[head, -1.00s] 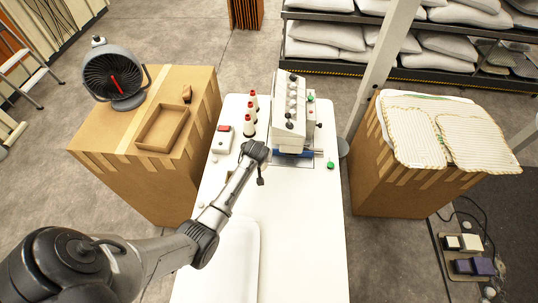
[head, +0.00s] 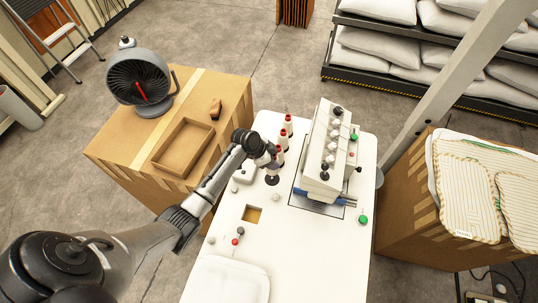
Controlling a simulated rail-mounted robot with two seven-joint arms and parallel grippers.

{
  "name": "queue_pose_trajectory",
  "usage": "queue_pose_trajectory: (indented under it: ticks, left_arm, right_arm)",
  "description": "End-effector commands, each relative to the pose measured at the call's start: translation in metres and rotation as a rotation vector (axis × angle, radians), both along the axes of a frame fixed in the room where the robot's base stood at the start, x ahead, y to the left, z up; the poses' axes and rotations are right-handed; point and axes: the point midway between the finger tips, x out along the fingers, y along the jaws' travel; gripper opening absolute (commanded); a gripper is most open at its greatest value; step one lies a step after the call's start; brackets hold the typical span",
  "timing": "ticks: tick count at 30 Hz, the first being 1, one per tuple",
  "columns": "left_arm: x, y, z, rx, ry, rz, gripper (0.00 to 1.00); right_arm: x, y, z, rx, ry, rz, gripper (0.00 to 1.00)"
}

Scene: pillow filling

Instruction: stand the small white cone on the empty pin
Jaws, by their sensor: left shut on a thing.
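My left gripper (head: 271,165) is low over the white table, just in front of a row of white cones with red tops (head: 283,138). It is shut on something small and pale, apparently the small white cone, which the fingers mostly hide. A dark round base (head: 272,180) shows directly below the fingertips. I cannot tell whether the held thing touches it, or whether a free pin stands there. My right gripper is not in view.
A carton with a shallow tray (head: 183,148) and a fan (head: 139,80) stands left.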

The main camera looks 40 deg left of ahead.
Motion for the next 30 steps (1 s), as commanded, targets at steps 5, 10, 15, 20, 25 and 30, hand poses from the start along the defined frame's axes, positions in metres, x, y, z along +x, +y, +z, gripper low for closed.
queue_pose_trajectory:
  ticks: [5,10,15,20,25,30]
  left_arm:
    - [0.001,0.001,0.000,0.000,-0.002,-0.076,0.20]
    - [0.000,0.001,-0.005,0.001,-0.002,-0.096,0.20]
    - [0.000,0.001,-0.015,0.001,-0.003,-0.095,0.20]
    - [0.000,0.000,-0.029,0.002,-0.002,-0.095,0.20]
    - [0.000,0.001,-0.041,0.001,-0.003,-0.095,0.20]
    - [0.000,0.001,-0.045,0.002,-0.002,-0.093,0.20]
  right_arm:
    - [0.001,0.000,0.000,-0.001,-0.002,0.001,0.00]
    - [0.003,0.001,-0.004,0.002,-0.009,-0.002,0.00]
    - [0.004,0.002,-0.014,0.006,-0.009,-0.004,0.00]
    - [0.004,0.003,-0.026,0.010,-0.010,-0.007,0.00]
    - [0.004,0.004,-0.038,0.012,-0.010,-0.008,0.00]
    - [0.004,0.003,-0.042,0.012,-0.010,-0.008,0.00]
